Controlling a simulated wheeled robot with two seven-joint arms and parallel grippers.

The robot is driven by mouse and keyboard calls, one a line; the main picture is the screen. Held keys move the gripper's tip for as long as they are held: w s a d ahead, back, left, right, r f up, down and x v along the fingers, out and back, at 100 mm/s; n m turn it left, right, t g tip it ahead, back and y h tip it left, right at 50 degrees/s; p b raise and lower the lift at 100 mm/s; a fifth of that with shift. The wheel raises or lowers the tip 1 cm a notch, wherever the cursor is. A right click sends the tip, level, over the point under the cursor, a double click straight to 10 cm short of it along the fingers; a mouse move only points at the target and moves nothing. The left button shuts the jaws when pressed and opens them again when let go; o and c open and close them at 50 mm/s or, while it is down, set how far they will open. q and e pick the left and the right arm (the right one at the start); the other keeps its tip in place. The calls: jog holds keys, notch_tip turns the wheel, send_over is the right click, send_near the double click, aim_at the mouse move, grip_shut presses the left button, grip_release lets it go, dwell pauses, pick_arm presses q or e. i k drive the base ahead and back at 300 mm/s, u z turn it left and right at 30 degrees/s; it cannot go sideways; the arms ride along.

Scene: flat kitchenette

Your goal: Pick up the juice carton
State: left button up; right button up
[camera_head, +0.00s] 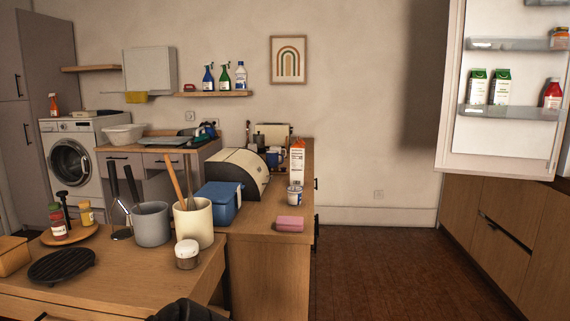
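The juice carton is most likely the tall white carton with an orange top (297,163). It stands upright on the wooden counter (262,222), near its right edge. A white tub with a blue label (295,195) stands just in front of it and overlaps its base. Two cartons with green tops, one on the left (477,88) and one on the right (500,88), stand on a shelf of the open fridge door. No gripper fingers show in the head view.
A pink block (290,224) lies in front of the tub. A bread bin (239,170) and a blue box (217,202) stand left of the carton. Utensil pots crowd the near counter. The open fridge door (452,140) hangs at right. The floor (385,270) between is clear.

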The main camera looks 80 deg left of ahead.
aim_at(297, 150)
jog(key=u, duration=1.45)
jog(key=i, duration=3.2)
jog(key=u, duration=1.75)
